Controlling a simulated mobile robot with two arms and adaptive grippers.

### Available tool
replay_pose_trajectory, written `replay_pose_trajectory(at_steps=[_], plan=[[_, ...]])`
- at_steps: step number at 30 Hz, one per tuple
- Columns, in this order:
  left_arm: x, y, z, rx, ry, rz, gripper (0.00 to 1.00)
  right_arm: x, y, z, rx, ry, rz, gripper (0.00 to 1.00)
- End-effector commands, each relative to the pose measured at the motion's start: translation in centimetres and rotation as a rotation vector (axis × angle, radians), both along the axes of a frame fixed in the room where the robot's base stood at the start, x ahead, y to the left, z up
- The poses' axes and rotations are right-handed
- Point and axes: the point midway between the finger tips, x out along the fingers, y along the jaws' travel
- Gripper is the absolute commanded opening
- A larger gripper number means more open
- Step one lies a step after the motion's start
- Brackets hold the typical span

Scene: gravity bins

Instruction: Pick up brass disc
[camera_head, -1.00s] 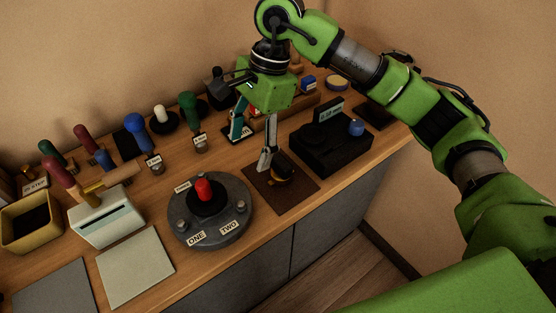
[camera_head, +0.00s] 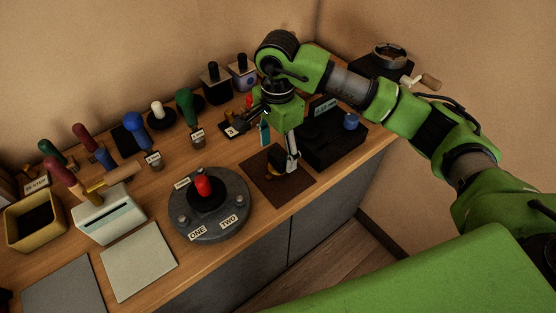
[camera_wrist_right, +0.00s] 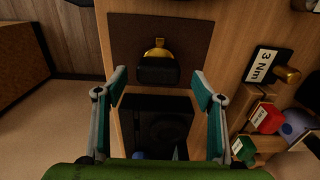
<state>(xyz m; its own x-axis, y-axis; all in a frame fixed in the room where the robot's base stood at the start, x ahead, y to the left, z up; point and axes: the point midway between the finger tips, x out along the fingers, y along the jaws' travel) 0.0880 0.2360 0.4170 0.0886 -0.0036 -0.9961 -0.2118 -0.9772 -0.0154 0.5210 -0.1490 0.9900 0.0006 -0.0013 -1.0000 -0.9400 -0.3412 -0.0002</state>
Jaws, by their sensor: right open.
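A brass-coloured rounded piece (camera_head: 274,171), which I take for the brass disc, is on a dark brown mat (camera_head: 258,178) at the front of the bench. In the right wrist view its brass part (camera_wrist_right: 157,50) shows just above a black block-like part (camera_wrist_right: 158,71); I cannot tell whether they are one piece. My right gripper (camera_head: 278,159) is open over the mat, beside and partly in front of the brass piece. In the right wrist view the gripper's fingers (camera_wrist_right: 158,76) are spread either side of the black part, with nothing held. My left gripper is not in view.
A black fixture with a blue knob (camera_head: 351,122) stands right of the mat. A grey round base with a red knob (camera_head: 203,187) stands left of it. Several stamps and small tools, such as a green-handled one (camera_head: 186,98), line the back. The bench's front edge is close.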

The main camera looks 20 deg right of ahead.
Motion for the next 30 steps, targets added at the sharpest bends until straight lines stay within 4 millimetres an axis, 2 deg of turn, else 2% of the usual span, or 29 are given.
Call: replay_pose_trajectory(at_steps=[1, 7, 15, 16, 22, 30], plan=[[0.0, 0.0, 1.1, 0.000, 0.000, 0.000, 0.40, -0.3, 0.0, -0.4, -0.001, 0.007, -0.001, 0.62], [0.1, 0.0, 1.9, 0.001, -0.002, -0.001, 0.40, -0.3, 0.0, -3.0, 0.001, 0.004, -0.001, 0.62], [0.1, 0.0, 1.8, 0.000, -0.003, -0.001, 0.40, -0.2, 0.0, -3.6, 0.001, 0.000, 0.000, 0.62], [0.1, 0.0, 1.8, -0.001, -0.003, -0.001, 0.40, -0.2, 0.0, -3.6, 0.001, 0.000, 0.000, 0.60], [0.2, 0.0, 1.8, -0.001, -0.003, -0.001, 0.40, -0.2, 0.0, -3.6, 0.001, 0.000, 0.000, 0.08], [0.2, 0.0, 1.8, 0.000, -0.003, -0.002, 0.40, -0.2, 0.0, -3.5, 0.001, -0.001, 0.000, 0.06]])
